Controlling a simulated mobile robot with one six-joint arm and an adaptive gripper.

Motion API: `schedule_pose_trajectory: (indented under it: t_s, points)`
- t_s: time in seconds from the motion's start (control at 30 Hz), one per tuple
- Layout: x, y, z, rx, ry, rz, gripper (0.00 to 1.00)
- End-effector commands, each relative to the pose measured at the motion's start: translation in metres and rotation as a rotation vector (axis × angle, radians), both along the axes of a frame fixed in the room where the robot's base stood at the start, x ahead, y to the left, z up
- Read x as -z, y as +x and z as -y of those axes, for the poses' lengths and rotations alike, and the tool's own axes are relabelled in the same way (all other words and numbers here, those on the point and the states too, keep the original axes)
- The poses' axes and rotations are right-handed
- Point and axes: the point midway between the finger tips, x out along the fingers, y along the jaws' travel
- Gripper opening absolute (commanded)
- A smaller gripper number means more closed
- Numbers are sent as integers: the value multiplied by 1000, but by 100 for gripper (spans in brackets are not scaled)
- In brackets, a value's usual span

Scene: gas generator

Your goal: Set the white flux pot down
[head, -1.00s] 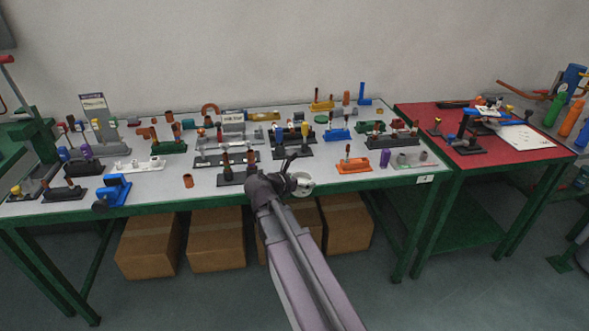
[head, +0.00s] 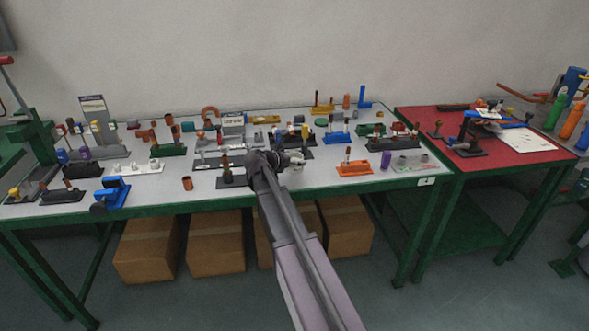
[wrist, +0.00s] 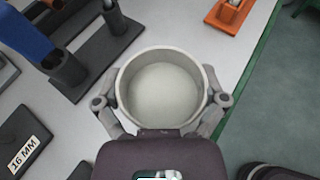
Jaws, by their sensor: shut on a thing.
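The white flux pot (wrist: 160,85) is a round, open-topped cup, seen from above in the wrist view. My gripper (wrist: 161,100) is shut on it, with one finger on each side of its wall. In the head view my gripper (head: 291,160) is over the front part of the grey tabletop (head: 325,179), and the pot is mostly hidden by the wrist. The pot's inside looks pale and even. I cannot tell whether its base touches the table.
A black holder with a blue-handled tool (wrist: 68,66) stands close left of the pot. An orange holder (head: 354,168) is to its right. The green table edge (wrist: 246,92) runs just right of the pot in the wrist view. Bare tabletop lies between pot and orange holder.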

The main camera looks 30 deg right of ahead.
Motion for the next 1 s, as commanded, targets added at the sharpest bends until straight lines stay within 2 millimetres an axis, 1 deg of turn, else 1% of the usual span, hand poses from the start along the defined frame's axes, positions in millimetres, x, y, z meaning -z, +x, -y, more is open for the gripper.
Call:
schedule_pose_trajectory:
  t_s: [0.37, 0.47, 0.8, 1.0]
  points:
    - [1, 0, 1, 1, 0, 0, 35]
    - [6, 0, 1, 1, 0, 0, 35]
    - [32, 0, 1, 2, 0, -1, 35]
    - [36, 0, 1, 2, 0, -1, 35]
